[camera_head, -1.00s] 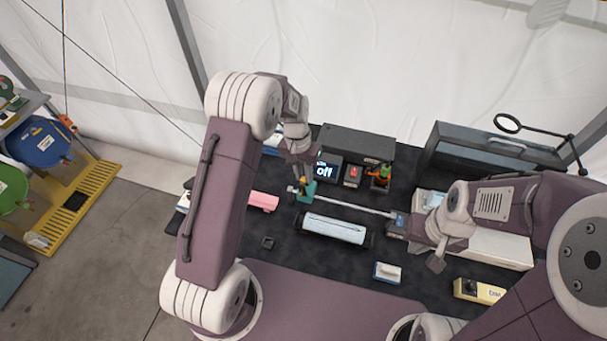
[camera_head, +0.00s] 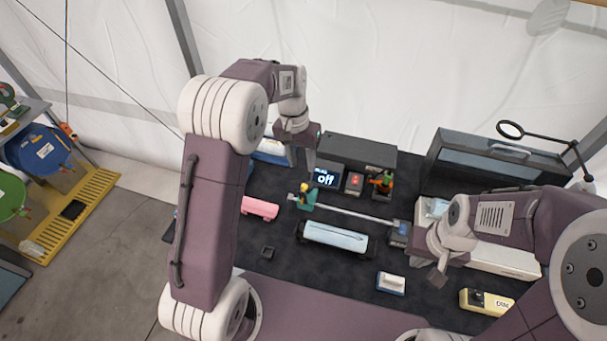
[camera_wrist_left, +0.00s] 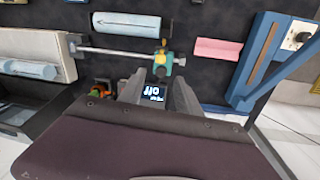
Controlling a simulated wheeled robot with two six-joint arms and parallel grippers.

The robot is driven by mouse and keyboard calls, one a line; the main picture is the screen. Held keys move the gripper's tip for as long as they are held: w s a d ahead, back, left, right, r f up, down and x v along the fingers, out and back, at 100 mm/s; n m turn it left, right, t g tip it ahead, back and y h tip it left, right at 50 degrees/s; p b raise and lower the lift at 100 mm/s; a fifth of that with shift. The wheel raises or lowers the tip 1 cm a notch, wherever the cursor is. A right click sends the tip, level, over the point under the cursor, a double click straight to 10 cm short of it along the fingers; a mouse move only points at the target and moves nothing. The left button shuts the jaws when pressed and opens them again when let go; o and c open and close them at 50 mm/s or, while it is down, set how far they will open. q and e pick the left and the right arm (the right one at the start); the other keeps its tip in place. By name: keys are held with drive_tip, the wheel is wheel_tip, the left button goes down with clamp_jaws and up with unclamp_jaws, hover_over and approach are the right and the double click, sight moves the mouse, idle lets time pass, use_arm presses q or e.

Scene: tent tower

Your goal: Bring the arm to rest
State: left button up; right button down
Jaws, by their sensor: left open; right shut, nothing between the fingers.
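My left gripper (camera_head: 309,158) is raised over the back of the dark work mat, in front of a small screen reading "off" (camera_head: 325,178). In the left wrist view its fingers (camera_wrist_left: 159,92) stand apart with nothing held between them, and the same screen (camera_wrist_left: 153,92) shows beyond them. A teal clamp piece (camera_head: 304,198) at the end of a metal rod (camera_head: 350,212) lies below and apart from the gripper. My right gripper (camera_head: 437,277) is low at the right side of the mat, small in view, and holds nothing visible.
A light blue roll (camera_head: 337,236), a pink block (camera_head: 260,208), a blue-and-white block (camera_head: 391,283) and a yellow box (camera_head: 486,301) lie on the mat. A grey case (camera_head: 500,160) and a magnifier ring (camera_head: 510,130) stand at the back right. A white tent wall (camera_head: 350,70) closes the back.

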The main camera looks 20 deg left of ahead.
use_arm(q)
drive_tip(key=shift+w+r, duration=0.1)
drive_tip(key=shift+r, duration=0.25)
drive_tip(key=s+a+f+n+t+y+b, duration=0.1)
drive_tip(key=s+a+f+n+b, duration=0.1)
drive_tip(key=s+f+b, duration=0.7)
drive_tip(key=s+a+f, duration=0.1)
drive_tip(key=s+f, duration=0.4)
drive_tip(key=s, duration=0.4)
drive_tip(key=shift+s+b, duration=0.3)
drive_tip(key=shift+s, duration=0.05)
